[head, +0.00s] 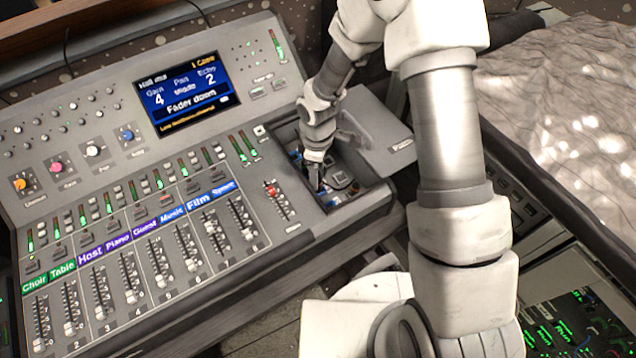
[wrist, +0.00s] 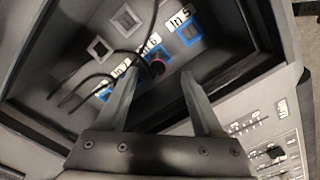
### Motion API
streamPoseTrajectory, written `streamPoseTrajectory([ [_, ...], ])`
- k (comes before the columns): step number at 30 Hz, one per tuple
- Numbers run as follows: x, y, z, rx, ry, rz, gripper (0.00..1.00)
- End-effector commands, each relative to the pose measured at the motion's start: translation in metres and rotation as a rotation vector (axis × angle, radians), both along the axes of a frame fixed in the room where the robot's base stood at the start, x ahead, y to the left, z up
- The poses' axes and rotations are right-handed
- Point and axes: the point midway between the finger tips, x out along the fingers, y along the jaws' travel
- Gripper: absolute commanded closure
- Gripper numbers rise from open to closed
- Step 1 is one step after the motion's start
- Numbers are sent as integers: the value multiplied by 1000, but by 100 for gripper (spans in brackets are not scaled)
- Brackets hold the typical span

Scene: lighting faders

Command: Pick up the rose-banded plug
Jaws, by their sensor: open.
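The rose-banded plug (wrist: 157,67) shows in the wrist view as a small dark plug with a pinkish ring, near a blue-framed socket in a recessed compartment. My gripper (wrist: 159,76) is open, with one finger on each side of the plug in the picture. I cannot tell whether the fingers touch it. In the head view my gripper (head: 317,185) reaches down into the compartment (head: 372,190) at the right of the mixing console. The plug cannot be made out there.
Black cables (wrist: 95,82) curve through the compartment near the left finger. Labelled sockets, one marked In 5 (wrist: 188,32), line its floor. An open lid (head: 380,135) stands at the compartment's right. The console's faders (head: 140,275) lie to the left.

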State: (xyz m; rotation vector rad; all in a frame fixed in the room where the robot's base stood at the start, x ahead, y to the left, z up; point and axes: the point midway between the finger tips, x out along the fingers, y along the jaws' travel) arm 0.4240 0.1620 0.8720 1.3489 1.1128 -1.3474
Motion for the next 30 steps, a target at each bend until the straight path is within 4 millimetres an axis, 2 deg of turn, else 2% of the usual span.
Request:
streamPoseTrajectory([
  [12, 3, -1, -47, -1, 3, 0, 31],
  [21, 4, -1, -51, 0, 0, -1, 31],
  [23, 4, -1, -51, 0, 0, -1, 38],
  [30, 4, -1, -51, -1, 0, -1, 82],
])
